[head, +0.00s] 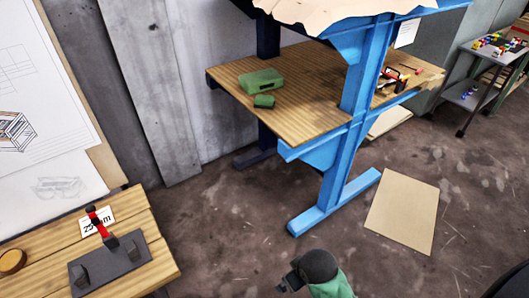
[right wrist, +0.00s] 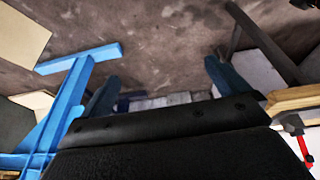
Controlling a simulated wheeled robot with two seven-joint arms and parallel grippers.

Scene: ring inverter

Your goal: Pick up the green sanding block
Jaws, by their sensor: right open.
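A small green block (head: 264,101), which I take for the sanding block, lies on the wooden shelf (head: 310,122) of the blue workbench. It sits just in front of a larger green case (head: 261,80), near the shelf's left part. My right gripper (right wrist: 160,75) is open in the right wrist view, with empty floor between its fingers. In the head view, a dark and green part of my arm shows at the bottom centre, well below and apart from the block. The block is not visible in the right wrist view. My left gripper is not in view.
The blue workbench frame (head: 352,105) has an upright post right of the block. A wooden table (head: 150,255) with a dark plate (head: 130,262) and red clamp (head: 96,221) stands at lower left. A flat tan board (head: 402,212) lies on the floor. The floor between is clear.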

